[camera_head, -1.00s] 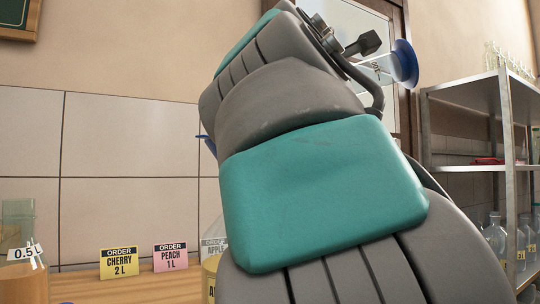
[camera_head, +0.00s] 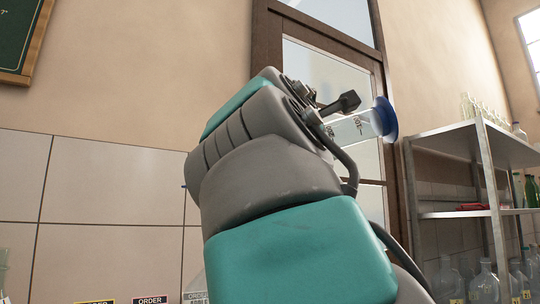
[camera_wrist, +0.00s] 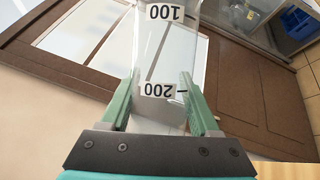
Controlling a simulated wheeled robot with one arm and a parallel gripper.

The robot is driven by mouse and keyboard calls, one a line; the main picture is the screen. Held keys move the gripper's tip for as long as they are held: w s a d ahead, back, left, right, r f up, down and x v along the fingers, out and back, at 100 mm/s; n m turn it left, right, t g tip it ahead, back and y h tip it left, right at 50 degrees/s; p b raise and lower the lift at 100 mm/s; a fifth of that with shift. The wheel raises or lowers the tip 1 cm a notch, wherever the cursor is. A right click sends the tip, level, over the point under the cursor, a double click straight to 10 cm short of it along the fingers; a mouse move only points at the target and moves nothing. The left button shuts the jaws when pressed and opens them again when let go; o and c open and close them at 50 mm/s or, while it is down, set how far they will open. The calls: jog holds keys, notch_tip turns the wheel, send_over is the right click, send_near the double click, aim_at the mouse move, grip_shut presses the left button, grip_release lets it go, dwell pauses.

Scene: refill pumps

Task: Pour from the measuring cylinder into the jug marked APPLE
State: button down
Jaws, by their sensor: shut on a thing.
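My gripper (camera_wrist: 158,103) is shut on the clear measuring cylinder (camera_wrist: 160,55), with one green finger on each side near its 200 mark. In the head view the cylinder (camera_head: 352,128) lies close to horizontal beyond my arm, its blue foot (camera_head: 384,119) at the right and slightly higher. My arm hides my gripper and the cylinder's other end there. No liquid can be made out in the cylinder. The jug marked APPLE cannot be made out; the lower frame edge and my arm cover that area.
Tops of order cards (camera_head: 150,300) show at the bottom edge. A metal shelf (camera_head: 455,214) with bottles and flasks stands at the right. A brown door (camera_head: 268,50) and tiled wall (camera_head: 110,210) are behind. A chalkboard (camera_head: 18,40) hangs upper left.

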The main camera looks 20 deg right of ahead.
notch_tip(320, 180, down, 9)
jog(key=d+m+g+y, duration=0.1)
jog(key=m+y, duration=0.5)
jog(key=m, duration=0.8)
jog(key=shift+s+g, duration=0.25)
jog(key=shift+g, duration=0.25)
jog(key=shift+d, duration=0.1)
